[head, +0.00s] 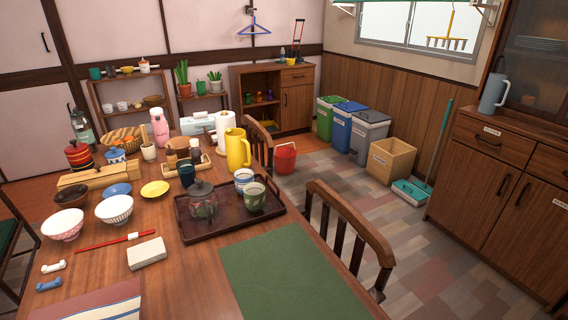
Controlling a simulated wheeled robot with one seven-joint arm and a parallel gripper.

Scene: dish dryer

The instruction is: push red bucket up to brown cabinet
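The red bucket (286,160) stands upright on the floor in the head view, just right of a wooden chair back. Its rim and dark handle show. A low brown cabinet (297,106) with open shelves on its left side stands against the back wall behind the bucket, with a strip of floor between them. A second, taller brown cabinet (492,205) with drawers and doors stands at the far right, well apart from the bucket. My gripper is not in view.
A dining table (190,262) crowded with dishes fills the left foreground. Two chairs, one nearer (345,228) and one farther (258,142), line its right side. Bins (368,143), a wooden crate (391,162) and a dustpan (411,192) stand along the right wall. The tiled floor (345,180) between is open.

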